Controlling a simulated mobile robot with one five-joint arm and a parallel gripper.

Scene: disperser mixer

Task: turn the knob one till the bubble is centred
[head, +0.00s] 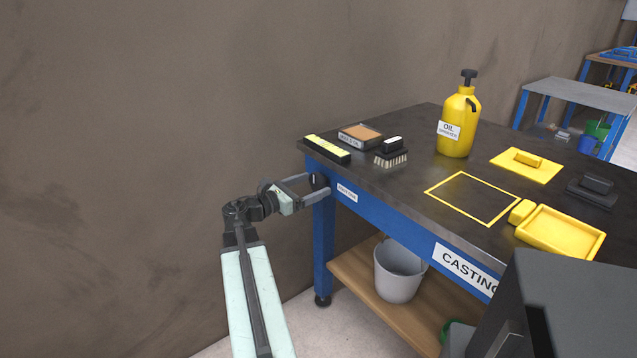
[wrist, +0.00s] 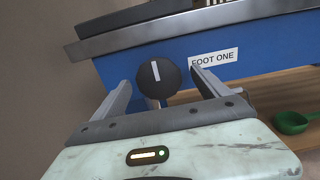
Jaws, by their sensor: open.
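The black knob (wrist: 158,77) with a white pointer line sits on the blue table rail beside a label reading FOOT ONE. Its line points nearly straight up, leaning slightly left in the wrist view. In the head view the knob (head: 319,181) shows at the table's near left corner. My gripper (wrist: 159,80) is open, with one finger on each side of the knob and a gap visible at both sides. In the head view my gripper (head: 316,187) reaches the corner from the left. A yellow and black level (head: 327,149) lies on the tabletop above; its bubble is too small to read.
A brown-topped box (head: 360,137), a brush (head: 391,153) and a yellow oil can (head: 457,120) stand on the dark tabletop (head: 410,190). A grey bucket (head: 400,272) stands on the lower shelf. A green scoop (wrist: 290,122) shows below the rail. A bare wall is at left.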

